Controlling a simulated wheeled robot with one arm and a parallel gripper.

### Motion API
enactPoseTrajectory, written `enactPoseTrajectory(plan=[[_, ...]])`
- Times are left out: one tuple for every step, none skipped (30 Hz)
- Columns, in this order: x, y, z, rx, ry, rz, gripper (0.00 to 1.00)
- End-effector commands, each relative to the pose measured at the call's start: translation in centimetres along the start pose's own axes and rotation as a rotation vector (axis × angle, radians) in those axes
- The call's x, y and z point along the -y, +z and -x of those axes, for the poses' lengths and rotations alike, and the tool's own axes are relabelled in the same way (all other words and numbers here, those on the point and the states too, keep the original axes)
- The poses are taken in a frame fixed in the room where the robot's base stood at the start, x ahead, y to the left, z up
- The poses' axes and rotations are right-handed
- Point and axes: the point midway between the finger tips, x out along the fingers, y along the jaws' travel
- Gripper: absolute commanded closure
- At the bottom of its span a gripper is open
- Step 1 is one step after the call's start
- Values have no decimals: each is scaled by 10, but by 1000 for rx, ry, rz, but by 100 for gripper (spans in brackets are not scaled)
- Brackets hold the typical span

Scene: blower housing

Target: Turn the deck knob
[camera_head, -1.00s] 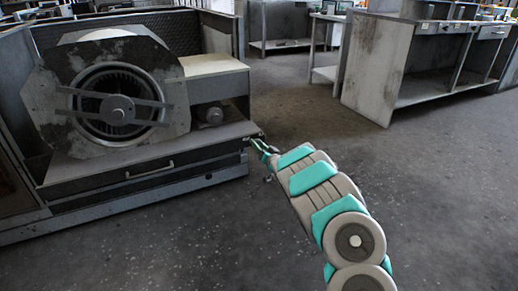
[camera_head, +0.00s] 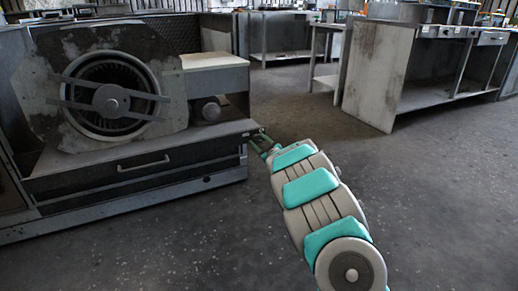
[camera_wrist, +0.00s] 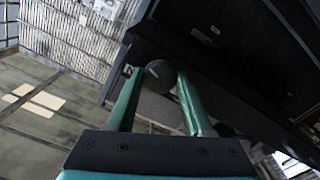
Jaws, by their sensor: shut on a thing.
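The deck knob (camera_wrist: 161,74) is a small dark round disc with a pale mark, seen in the wrist view beside the dark edge of the deck. My gripper (camera_wrist: 163,82) has a green finger on each side of it and is shut on it. In the head view my gripper (camera_head: 262,143) is at the right end of the deck (camera_head: 222,131), where the knob is too small or hidden to make out. The blower housing (camera_head: 165,75), a worn grey plate with a round fan opening, stands on the deck at left.
A drawer front with a pale handle (camera_head: 143,163) lies below the deck. A small motor-like cylinder (camera_head: 208,110) sits under a pale shelf right of the housing. A worn metal bench (camera_head: 372,75) stands at back right. The floor (camera_head: 440,190) between is clear.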

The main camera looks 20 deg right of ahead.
Motion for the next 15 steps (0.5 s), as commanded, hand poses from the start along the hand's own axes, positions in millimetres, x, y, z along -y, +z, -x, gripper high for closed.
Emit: enactPoseTrajectory(plan=[[2, 5, 0, 1, 1, 39, 100], [2, 4, 0, 0, 1, 63, 100], [2, 4, 0, 0, 1, 94, 100], [2, 4, 0, 0, 0, 117, 100], [2, 4, 0, 0, 0, 137, 100], [2, 4, 0, -1, 0, 164, 100], [2, 4, 0, -1, -1, 183, 100], [2, 4, 0, -1, -1, 200, 100], [3, 4, 0, -1, -1, 223, 100], [3, 4, 0, -1, -1, 238, 100], [3, 3, 0, -1, -2, 251, 100], [3, 3, 0, -1, -2, 270, 100], [3, 3, 0, -1, -2, 281, 100], [3, 3, 0, -1, -2, 291, 100], [3, 3, 0, 0, -2, 304, 100]])
